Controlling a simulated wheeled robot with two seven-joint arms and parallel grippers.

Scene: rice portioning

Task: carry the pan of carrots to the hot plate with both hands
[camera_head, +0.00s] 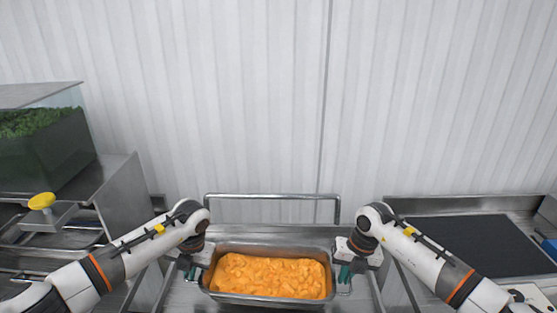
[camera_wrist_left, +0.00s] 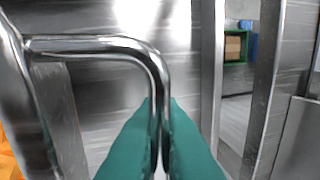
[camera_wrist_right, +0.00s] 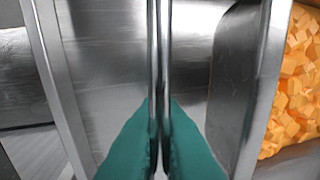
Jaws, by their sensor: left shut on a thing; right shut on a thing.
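The metal pan (camera_head: 268,301) is filled with orange carrot pieces (camera_head: 272,276) and sits low in the middle of the head view, looking level. My left gripper (camera_head: 190,271) is at its left end, shut on a handle; in the left wrist view the teal fingers (camera_wrist_left: 160,145) close around the bent metal handle (camera_wrist_left: 110,44). My right gripper (camera_head: 346,272) is at the right end; in the right wrist view its fingers (camera_wrist_right: 160,145) close on the other handle (camera_wrist_right: 159,60). A dark flat surface (camera_head: 470,245) at right may be the hot plate. Whether the pan touches its support is unclear.
A metal rail (camera_head: 272,196) stands behind the pan. A blue item (camera_head: 550,247) lies at the far right. A ribbed wall closes off the back.

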